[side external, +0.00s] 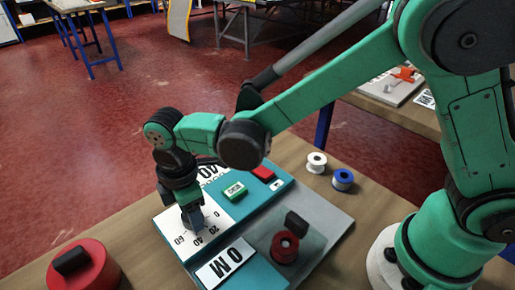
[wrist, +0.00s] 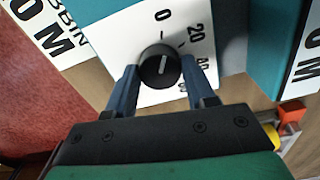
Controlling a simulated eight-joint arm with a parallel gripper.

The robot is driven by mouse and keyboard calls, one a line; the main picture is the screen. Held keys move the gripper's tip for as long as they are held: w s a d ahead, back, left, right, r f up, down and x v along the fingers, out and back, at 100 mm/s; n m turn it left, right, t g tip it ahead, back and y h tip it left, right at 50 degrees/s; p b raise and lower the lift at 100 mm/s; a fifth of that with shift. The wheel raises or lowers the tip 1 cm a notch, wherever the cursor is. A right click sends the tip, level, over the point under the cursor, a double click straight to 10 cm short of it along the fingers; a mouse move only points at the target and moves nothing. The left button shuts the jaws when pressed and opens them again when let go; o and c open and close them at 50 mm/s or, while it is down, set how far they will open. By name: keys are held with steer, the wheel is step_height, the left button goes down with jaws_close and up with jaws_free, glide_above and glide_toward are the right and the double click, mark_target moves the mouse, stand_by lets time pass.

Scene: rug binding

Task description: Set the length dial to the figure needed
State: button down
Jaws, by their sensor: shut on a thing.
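The length dial (wrist: 157,73) is a round black knob with a white pointer line on a white scale plate (wrist: 120,40). Its line points up in the wrist view, roughly at the 0 mark. The figures 0, 20 and 40 run clockwise from the top, with another partly hidden by a finger. My gripper (wrist: 162,82) has its two blue fingers on either side of the knob and is shut on it. In the side view my gripper (side external: 193,218) points down at the scale plate (side external: 212,238) and hides the knob.
The teal machine panel carries a green labelled button (side external: 234,191) and a red one (side external: 263,173). White (side external: 316,163) and blue (side external: 342,179) spools stand behind. A red round thing (side external: 85,272) stands front left.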

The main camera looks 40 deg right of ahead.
steer(key=m, duration=1.2)
steer(key=shift+m, duration=1.9)
steer(key=shift+c, duration=1.4)
jaws_free()
